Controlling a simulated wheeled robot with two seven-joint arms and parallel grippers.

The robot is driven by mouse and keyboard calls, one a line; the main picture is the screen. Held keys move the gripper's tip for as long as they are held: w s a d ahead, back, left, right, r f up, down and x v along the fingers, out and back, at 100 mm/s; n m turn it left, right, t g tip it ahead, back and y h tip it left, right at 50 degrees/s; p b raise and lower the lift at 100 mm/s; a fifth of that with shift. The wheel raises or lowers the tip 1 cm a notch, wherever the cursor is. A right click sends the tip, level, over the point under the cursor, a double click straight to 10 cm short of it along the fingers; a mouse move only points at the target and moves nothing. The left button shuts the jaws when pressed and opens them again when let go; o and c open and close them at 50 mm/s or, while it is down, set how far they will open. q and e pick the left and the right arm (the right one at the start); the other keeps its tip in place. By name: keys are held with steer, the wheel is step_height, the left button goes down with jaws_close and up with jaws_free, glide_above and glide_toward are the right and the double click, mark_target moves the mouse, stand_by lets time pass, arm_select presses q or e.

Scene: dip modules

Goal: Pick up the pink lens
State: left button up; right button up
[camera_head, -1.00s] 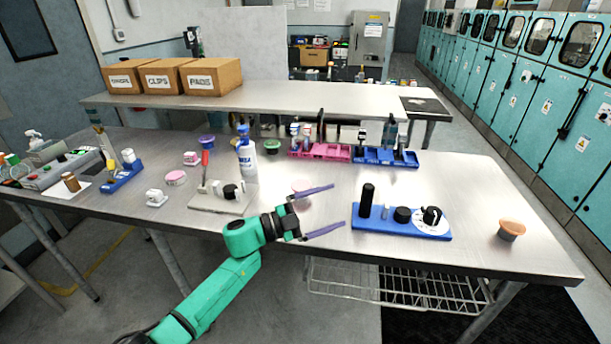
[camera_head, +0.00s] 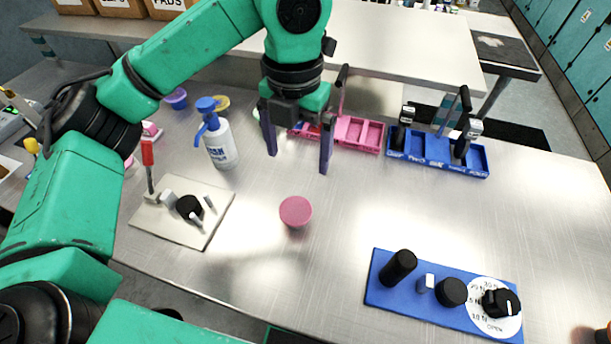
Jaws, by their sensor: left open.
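The pink lens (camera_head: 295,211) is a small round disc near the middle of the steel table, in the head view. It stands alone with bare metal around it. My left gripper (camera_head: 298,162) is open and empty, pointing down. Its two dark fingers are above and behind the lens in the picture, apart from it. The left arm comes in from the left and arches over the table. My right gripper is not in view.
A beige plate (camera_head: 216,198) with a red-handled lever stands left of the lens, near a blue-topped white bottle (camera_head: 219,143). A blue control board (camera_head: 385,292) lies front right. Pink (camera_head: 357,133) and blue (camera_head: 437,150) trays stand at the back.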

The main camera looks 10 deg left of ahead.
arm_select(q)
glide_above(295, 209)
step_height(295, 209, down, 5)
step_height(295, 209, down, 8)
steer(key=p, duration=0.4)
steer(key=shift+f, duration=0.4)
steer(key=shift+c, duration=0.3)
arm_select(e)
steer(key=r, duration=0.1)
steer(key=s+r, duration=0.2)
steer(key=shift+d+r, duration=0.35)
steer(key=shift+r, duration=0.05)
arm_select(q)
steer(key=shift+d, duration=0.1)
steer(key=c, duration=1)
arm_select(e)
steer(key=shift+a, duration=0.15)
